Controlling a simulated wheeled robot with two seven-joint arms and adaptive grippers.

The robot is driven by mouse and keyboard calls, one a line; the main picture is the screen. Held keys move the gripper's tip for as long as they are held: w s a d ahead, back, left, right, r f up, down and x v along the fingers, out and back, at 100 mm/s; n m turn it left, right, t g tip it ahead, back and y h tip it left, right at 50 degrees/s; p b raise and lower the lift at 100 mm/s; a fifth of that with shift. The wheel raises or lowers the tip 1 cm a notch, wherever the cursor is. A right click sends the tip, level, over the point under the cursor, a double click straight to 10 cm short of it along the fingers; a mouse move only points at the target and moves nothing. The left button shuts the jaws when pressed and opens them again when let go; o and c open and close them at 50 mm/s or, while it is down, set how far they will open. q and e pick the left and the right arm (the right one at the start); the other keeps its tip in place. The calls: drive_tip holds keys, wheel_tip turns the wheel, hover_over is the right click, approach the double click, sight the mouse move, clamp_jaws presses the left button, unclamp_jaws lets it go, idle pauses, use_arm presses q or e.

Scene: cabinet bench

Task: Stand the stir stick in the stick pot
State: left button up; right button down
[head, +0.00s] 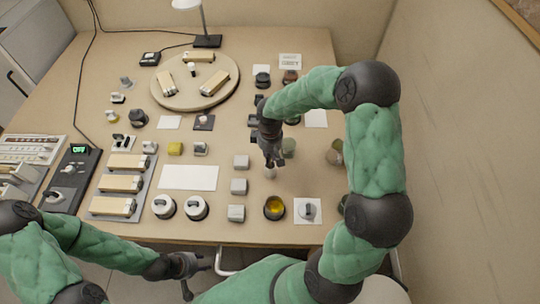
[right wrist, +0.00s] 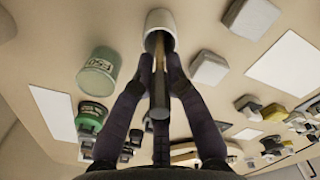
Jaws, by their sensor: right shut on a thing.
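My right gripper (head: 272,160) points down over the bench right of the middle. In the right wrist view its fingers (right wrist: 158,78) are shut on the stir stick (right wrist: 158,95), a dark rod with a brownish far part. The stick pot (right wrist: 160,20) is a small white cup just beyond the fingertips. The stick's far end overlaps the pot's mouth and appears to enter it; how deep is hidden. In the head view the pot (head: 269,174) shows small below the gripper. My left gripper (head: 196,277) is open and empty off the bench's front edge.
A greenish jar (right wrist: 99,71) stands close to the pot. Grey-white blocks (head: 239,186) stand left of it. A dark cup with yellow contents (head: 274,208) and a white card with a knob (head: 308,210) are in front. A round board (head: 195,80) lies at the back.

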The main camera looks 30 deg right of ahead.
drive_tip(key=shift+f, duration=0.15)
drive_tip(key=c, duration=1.3)
unclamp_jaws()
drive_tip(key=shift+o, duration=0.2)
drive_tip(key=shift+r, duration=0.45)
wheel_tip(320, 180, up, 12)
drive_tip(key=p, duration=0.3)
drive_tip(key=shift+f+p, duration=0.25)
drive_tip(key=shift+p, duration=0.05)
drive_tip(key=shift+f, duration=0.1)
